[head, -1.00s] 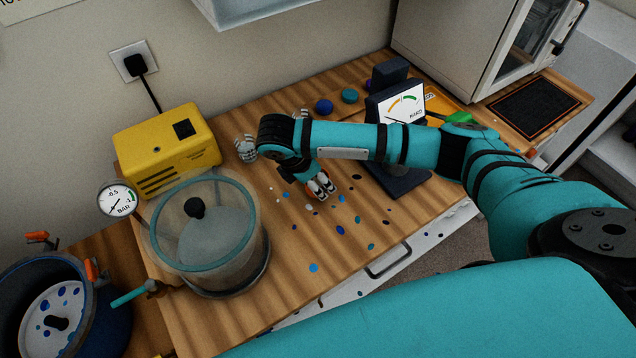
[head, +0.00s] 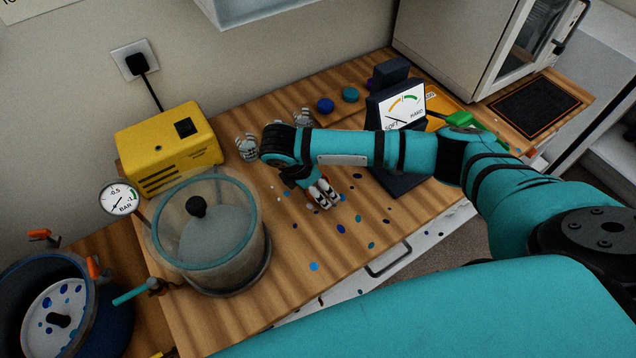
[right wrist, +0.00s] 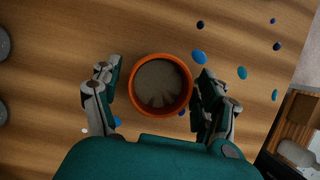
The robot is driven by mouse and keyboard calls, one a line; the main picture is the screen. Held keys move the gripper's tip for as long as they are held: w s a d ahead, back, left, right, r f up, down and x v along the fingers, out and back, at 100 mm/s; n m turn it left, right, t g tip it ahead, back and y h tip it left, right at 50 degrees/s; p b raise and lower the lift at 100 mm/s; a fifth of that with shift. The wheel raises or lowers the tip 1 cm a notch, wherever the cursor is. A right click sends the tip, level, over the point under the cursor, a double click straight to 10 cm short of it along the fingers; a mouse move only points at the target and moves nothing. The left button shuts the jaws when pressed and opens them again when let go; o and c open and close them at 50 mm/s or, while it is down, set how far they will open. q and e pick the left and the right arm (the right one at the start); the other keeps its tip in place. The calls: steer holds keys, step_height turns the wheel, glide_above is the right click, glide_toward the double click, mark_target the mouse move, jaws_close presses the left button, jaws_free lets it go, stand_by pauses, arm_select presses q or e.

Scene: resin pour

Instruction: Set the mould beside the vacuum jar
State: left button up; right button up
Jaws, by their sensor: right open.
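The mould is a round cup with an orange rim (right wrist: 188,90) and a greyish inside, seen from above in the right wrist view. My right gripper (right wrist: 160,96) is open, with one finger on each side of the mould; small gaps show between fingers and rim. In the head view my right gripper (head: 323,193) is low over the bench, right of the vacuum jar, and hides most of the mould. The vacuum jar (head: 222,268) is a clear cylinder with a teal rim and black-knobbed lid, standing at the bench's left part. My left gripper is not in view.
Blue and teal spots (head: 341,230) dot the wooden bench (head: 290,255) around the gripper. A yellow box (head: 170,150) stands behind the jar, a pressure gauge (head: 120,198) and blue pot (head: 110,320) left of it. A hardness meter (head: 400,112) stands at right. Bare wood lies between jar and gripper.

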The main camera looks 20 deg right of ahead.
mark_target(309, 196)
steer(key=b+v, duration=0.1)
steer(key=v, duration=0.5)
steer(key=shift+a+r, duration=0.15)
steer(key=shift+r, duration=0.1)
steer(key=v, duration=0.5)
steer(key=shift+r+p, duration=0.35)
steer(key=shift+r, duration=0.05)
steer(key=shift+f, duration=0.1)
